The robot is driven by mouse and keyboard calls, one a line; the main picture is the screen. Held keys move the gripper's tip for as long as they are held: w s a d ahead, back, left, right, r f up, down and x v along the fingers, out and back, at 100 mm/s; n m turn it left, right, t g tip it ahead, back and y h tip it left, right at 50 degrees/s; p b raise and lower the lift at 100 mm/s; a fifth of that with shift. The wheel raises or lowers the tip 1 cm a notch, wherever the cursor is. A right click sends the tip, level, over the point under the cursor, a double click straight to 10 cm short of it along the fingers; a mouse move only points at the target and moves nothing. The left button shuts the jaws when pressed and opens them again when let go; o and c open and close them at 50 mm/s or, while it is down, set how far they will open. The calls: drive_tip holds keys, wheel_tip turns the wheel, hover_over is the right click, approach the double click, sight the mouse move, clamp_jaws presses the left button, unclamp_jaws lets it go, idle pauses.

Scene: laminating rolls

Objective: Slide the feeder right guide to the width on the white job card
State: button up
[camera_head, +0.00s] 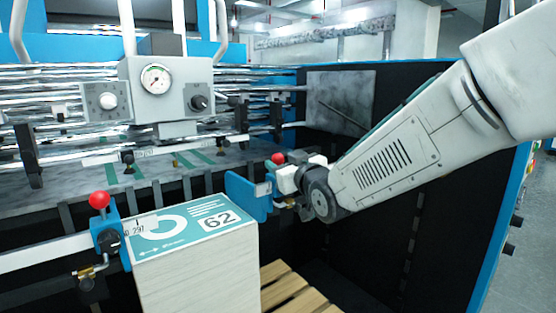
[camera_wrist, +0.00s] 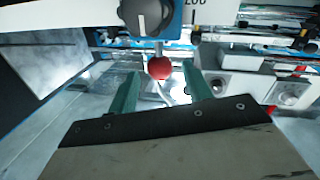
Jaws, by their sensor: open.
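The feeder right guide (camera_head: 247,197) is a blue plate with a red ball knob (camera_head: 278,158), to the right of the paper stack. In the wrist view the red knob (camera_wrist: 159,68) appears between the two green fingers of my gripper (camera_wrist: 161,80), which are apart. I cannot tell whether they touch it. In the head view my gripper (camera_head: 292,180) is at the guide's right side, its fingertips mostly hidden. A dark pointer knob (camera_wrist: 147,16) on a blue block is above the ball, beside a scale reading about 200. I cannot clearly make out a separate white job card.
The paper stack (camera_head: 197,275) has a teal and white top sheet marked 62. A gauge unit (camera_head: 163,85) stands behind. Wooden slats (camera_head: 285,285) are low between stack and dark side wall.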

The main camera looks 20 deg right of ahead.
sight(283, 158)
drive_tip(key=shift+w+a, duration=0.2)
drive_tip(key=shift+w, duration=1.5)
drive_tip(key=shift+c, duration=0.3)
clamp_jaws()
drive_tip(key=shift+w+d, duration=0.25)
drive_tip(key=shift+d, duration=0.6)
drive_tip(key=shift+o, duration=0.3)
unclamp_jaws()
drive_tip(key=shift+s, duration=0.1)
drive_tip(key=s, duration=0.7)
drive_tip(key=shift+s+d, duration=0.35)
drive_tip(key=shift+d, duration=0.1)
